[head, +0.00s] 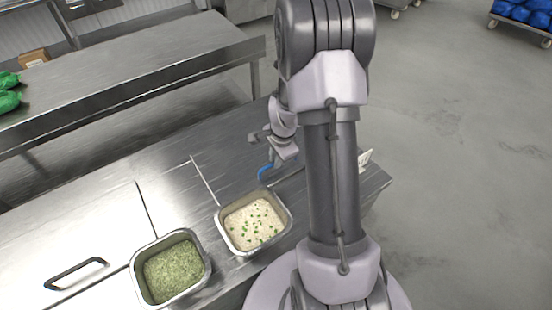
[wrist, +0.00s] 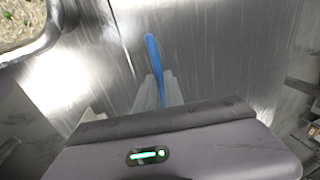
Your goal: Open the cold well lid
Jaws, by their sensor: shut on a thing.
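The cold well lid looks to be the flat steel panel (head: 95,235) at the lower left of the head view, with a dark bar handle (head: 75,273). It lies flat, level with the counter. My gripper (head: 270,164) is well to the right of that handle, above the counter beyond the rice pan, partly hidden by my arm. It is shut on a slim blue thing (head: 264,171), perhaps a utensil's handle.
A steel pan of pale, green-flecked food (head: 222,232) sits near my gripper; its corner shows in the wrist view (wrist: 50,35). A pan of green food (head: 138,288) stands between it and the handle. Another steel table (head: 150,60) is behind. Floor at right is open.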

